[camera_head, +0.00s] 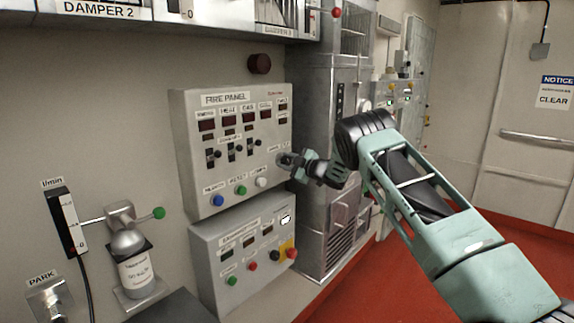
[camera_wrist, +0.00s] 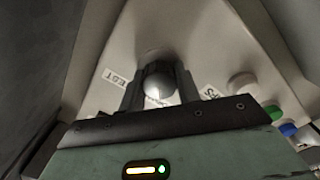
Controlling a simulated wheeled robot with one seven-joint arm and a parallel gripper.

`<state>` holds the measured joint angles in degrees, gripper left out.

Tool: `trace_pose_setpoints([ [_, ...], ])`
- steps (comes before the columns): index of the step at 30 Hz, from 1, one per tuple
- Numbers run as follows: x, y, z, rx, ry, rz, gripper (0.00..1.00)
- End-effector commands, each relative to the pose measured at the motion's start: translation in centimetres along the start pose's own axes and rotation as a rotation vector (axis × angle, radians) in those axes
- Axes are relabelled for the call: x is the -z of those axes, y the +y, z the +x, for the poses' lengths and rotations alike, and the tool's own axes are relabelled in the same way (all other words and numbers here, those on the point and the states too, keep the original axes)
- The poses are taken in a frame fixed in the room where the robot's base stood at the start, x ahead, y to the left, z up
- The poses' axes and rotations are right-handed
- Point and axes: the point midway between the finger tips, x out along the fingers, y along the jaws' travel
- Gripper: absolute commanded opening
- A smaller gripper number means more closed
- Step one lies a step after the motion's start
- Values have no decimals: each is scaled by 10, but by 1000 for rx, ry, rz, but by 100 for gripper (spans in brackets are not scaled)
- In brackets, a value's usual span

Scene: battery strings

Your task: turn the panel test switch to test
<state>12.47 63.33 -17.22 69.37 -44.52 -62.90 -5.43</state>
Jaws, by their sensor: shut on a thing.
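The fire panel (camera_head: 200,172) is a light grey box on the wall in the head view, with displays, small toggles and buttons. My gripper (camera_head: 287,160) reaches its lower right area from the right and hides the switch there. In the wrist view the switch is a round grey knob (camera_wrist: 159,80) between the two dark fingers of my gripper, which is shut on it. A label ending in "EST" (camera_wrist: 115,77) lies left of the knob. Another, partly hidden label (camera_wrist: 210,92) lies to the right. I cannot tell which way the knob points.
Blue (camera_head: 218,200), green (camera_head: 241,190) and white (camera_head: 262,182) buttons sit below the switch on the panel. A second grey control box (camera_head: 210,250) is mounted underneath. A tall grey cabinet (camera_head: 340,190) stands close on the right, behind my arm.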

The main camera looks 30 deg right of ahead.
Motion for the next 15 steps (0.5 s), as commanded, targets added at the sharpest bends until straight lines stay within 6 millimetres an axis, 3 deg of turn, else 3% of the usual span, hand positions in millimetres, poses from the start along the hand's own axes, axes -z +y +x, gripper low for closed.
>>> trace_pose_setpoints([
  [15, -2, 0, -1, -1, -1, 465, 10],
])
